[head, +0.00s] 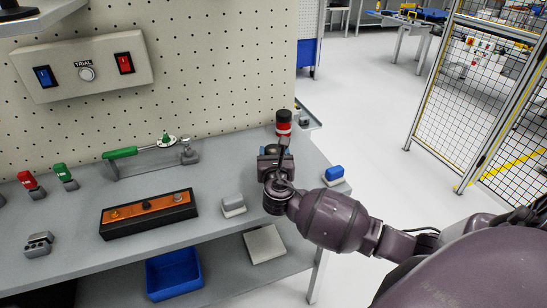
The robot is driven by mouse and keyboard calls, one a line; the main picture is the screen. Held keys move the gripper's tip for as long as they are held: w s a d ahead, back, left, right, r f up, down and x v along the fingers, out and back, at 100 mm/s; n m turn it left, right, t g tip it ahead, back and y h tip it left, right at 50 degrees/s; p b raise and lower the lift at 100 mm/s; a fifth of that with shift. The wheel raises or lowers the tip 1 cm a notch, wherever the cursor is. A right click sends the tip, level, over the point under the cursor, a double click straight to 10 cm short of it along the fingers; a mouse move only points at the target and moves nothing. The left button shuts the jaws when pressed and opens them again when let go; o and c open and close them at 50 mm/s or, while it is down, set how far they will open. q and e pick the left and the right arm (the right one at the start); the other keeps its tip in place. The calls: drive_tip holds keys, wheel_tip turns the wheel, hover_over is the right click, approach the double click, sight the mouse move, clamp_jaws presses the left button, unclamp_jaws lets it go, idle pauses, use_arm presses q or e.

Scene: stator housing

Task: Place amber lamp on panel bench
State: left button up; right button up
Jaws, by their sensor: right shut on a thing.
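The grey panel bench (75,225) runs along a perforated back panel. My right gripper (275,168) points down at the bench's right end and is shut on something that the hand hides. I cannot make out an amber lamp anywhere. A lamp tower with a black top and a red band (284,128) stands upright just behind the gripper. Its lower part is hidden, and I cannot tell whether the gripper touches it. My left gripper is not in view.
An orange-topped black box (149,214), a grey block (233,205), a blue-and-white block (334,175) and red and green pieces (65,176) sit on the bench. A switch box (105,67) hangs on the panel. A blue bin (174,275) is below.

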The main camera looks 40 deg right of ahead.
drive_tip(key=shift+f, duration=0.5)
drive_tip(key=shift+r, duration=0.1)
drive_tip(key=o, duration=1)
drive_tip(key=shift+c, duration=0.2)
drive_tip(key=p+v, duration=0.1)
drive_tip(key=v, duration=1.1)
drive_tip(key=shift+s, duration=0.1)
